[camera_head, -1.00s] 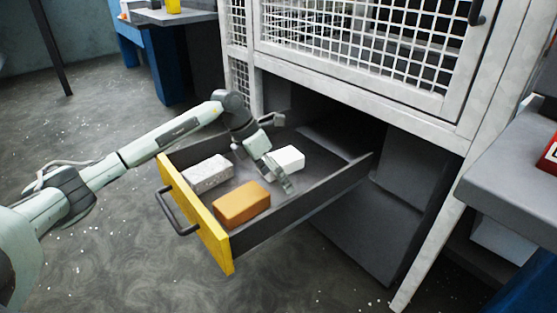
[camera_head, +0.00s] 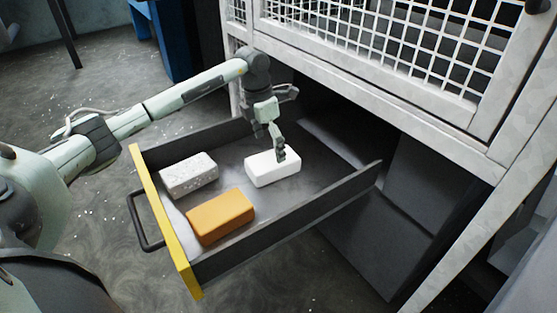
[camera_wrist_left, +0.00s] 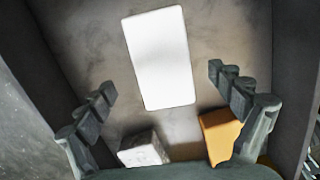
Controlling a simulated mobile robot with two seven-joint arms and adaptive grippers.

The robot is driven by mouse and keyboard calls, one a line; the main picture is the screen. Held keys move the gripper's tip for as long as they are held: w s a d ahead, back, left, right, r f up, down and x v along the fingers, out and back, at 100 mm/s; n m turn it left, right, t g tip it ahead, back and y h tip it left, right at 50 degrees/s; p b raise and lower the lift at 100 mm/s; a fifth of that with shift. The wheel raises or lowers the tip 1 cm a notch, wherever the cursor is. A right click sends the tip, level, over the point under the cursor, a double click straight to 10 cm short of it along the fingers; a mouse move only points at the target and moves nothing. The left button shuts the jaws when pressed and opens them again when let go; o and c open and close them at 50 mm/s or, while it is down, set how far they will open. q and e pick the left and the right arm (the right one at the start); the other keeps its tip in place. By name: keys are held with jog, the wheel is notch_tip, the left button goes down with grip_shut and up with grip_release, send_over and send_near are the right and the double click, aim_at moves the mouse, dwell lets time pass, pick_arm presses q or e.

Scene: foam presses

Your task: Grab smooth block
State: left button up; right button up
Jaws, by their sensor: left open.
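The smooth white block (camera_head: 274,170) lies in the open drawer, toward its back. It also shows in the left wrist view (camera_wrist_left: 159,58), long and plain, ahead of and between the fingers. A speckled, rough-looking white block (camera_head: 188,176) and an orange block (camera_head: 221,217) lie nearer the drawer's yellow front. My left gripper (camera_head: 283,128) is above the smooth block, pointing down. My right gripper is not in view.
The drawer (camera_head: 330,200) has dark side walls and a yellow front with a dark handle (camera_head: 143,222). A white mesh cabinet (camera_head: 400,75) rises behind and to the right. The drawer floor between the blocks is bare.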

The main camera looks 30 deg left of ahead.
aim_at(272, 159)
pick_arm(q)
jog(key=shift+d+f, duration=0.1)
jog(key=shift+f, duration=0.75)
jog(key=f, duration=0.4)
jog(key=shift+w+d+f, duration=0.2)
jog(key=shift+w+f, duration=0.1)
jog(key=shift+f, duration=0.1)
jog(key=shift+r, duration=0.1)
jog(key=c, duration=1.1)
